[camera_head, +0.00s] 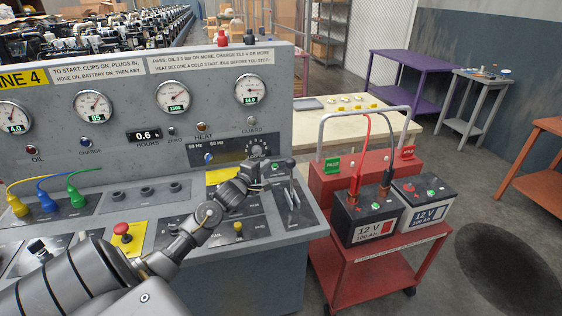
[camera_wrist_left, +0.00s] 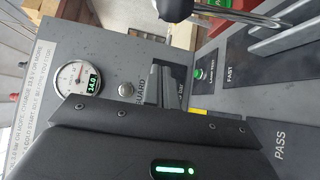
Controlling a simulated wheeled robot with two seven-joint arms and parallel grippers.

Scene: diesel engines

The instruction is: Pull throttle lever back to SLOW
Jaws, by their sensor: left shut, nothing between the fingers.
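The throttle lever (camera_head: 292,194) stands at the right end of the sloping control panel, with pale metal parts and a dark knob at its top. In the left wrist view, the lever (camera_wrist_left: 245,17) crosses the top right, near a FAST label (camera_wrist_left: 234,76). My left gripper (camera_head: 271,170) is shut and empty, just left of the lever's knob. I cannot tell whether it touches the lever. My right gripper is not in view.
A grey gauge panel (camera_head: 210,118) rises behind the control panel. A red emergency button (camera_head: 122,229) and colored plugs (camera_head: 46,200) sit to the left. A red cart (camera_head: 385,262) with two 12 V batteries stands close on the right. Open floor lies beyond it.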

